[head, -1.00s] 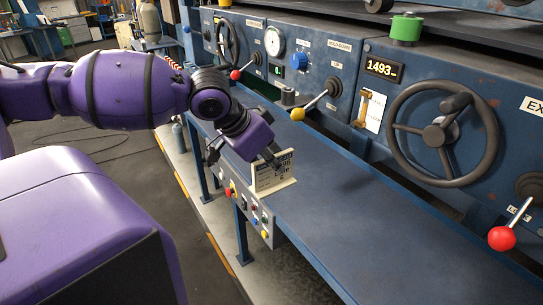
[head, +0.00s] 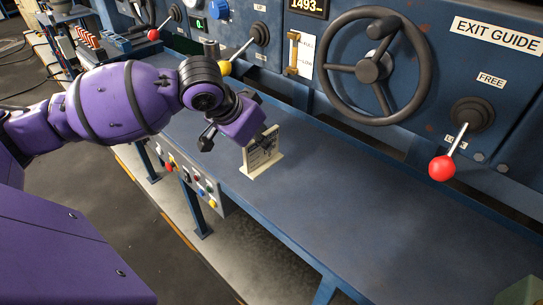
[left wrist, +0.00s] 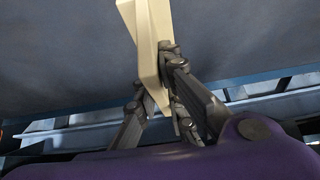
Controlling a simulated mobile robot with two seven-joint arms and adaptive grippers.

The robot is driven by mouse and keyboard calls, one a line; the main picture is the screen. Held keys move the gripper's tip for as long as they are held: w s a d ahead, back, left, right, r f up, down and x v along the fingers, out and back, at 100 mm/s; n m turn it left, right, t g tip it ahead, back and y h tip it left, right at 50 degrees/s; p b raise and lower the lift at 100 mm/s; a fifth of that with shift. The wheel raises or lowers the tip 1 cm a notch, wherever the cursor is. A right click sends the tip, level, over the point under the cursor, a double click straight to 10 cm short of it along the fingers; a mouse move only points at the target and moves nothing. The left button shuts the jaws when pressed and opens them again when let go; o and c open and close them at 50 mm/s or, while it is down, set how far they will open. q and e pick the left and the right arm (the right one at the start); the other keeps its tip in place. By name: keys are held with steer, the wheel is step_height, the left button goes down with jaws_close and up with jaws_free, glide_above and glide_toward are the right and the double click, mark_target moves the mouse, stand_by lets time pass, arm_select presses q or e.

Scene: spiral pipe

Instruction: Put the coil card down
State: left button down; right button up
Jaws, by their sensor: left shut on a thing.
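The coil card (head: 263,157) is a small cream plate with dark print on a flat foot. In the head view it is upright at the front part of the blue bench top (head: 330,205). My left gripper (head: 264,138) is shut on its upper part. In the left wrist view the fingers (left wrist: 165,98) close on the cream card (left wrist: 150,38) from both sides. Whether the card's foot touches the bench or hangs just above it, I cannot tell. My right gripper is not in view.
The bench is clear to the right of the card. Behind it a blue panel carries a black handwheel (head: 372,68), a red-knobbed lever (head: 442,167) and a yellow-knobbed lever (head: 225,68). A button box (head: 190,180) hangs below the front edge. A green object (head: 520,291) shows at bottom right.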

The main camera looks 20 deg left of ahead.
mark_target(272, 159)
arm_select(q)
steer(key=shift+w+d+f, duration=0.4)
steer(key=shift+f, duration=0.1)
steer(key=shift+w+d+f, duration=0.1)
steer(key=shift+d+f, duration=0.05)
steer(key=shift+f, duration=0.1)
step_height(272, 159, down, 3)
steer(key=shift+w+d+f, duration=0.1)
steer(key=shift+d+f, duration=0.05)
steer(key=shift+f, duration=0.05)
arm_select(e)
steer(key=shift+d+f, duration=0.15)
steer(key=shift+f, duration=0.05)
arm_select(q)
steer(key=shift+f, duration=0.1)
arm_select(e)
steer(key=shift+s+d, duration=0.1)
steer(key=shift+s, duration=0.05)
arm_select(q)
steer(key=c, duration=1.9)
jaws_free()
steer(key=shift+o, duration=0.3)
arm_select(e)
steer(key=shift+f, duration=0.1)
